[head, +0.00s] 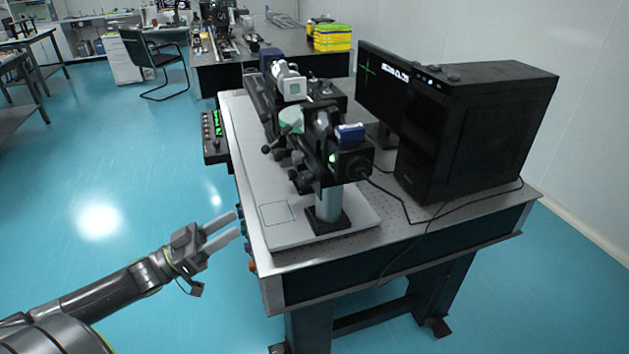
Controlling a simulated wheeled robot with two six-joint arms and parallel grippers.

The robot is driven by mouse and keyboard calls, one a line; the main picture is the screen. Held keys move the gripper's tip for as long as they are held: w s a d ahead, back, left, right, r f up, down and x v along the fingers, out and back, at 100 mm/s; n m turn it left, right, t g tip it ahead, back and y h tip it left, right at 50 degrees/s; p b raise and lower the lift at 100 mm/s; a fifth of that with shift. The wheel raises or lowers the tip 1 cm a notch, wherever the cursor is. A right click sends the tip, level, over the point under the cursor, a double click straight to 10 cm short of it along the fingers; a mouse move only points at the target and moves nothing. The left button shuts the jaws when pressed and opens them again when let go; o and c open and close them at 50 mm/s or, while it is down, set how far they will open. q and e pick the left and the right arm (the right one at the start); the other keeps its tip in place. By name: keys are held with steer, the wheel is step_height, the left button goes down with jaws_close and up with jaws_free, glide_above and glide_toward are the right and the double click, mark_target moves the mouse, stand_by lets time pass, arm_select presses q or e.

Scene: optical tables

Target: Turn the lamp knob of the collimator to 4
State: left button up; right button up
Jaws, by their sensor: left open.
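A black optical instrument, seemingly the collimator (325,155), stands on a silver post with a black foot on the near part of the optical table (285,258). Several dark knobs show on its left side; I cannot tell which is the lamp knob, and no scale numbers can be read. My left gripper (237,224) is open and empty, with its two fingers pointing right. In the picture it is just left of the table's left edge, below and left of the instrument, apart from its knobs. My right gripper is not in view.
A black computer case (475,130) and a monitor (382,85) with a green cross stand on the right of the table. A control box (214,137) with green displays hangs at the left edge. Cables cross the tabletop.

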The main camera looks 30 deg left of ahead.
mark_target(302, 181)
arm_select(q)
steer(key=p+x, duration=0.3)
steer(key=x, duration=1.2)
steer(key=shift+r, duration=0.15)
steer(key=shift+p+x, duration=0.35)
steer(key=shift+x, duration=0.4)
steer(key=shift+w, duration=0.1)
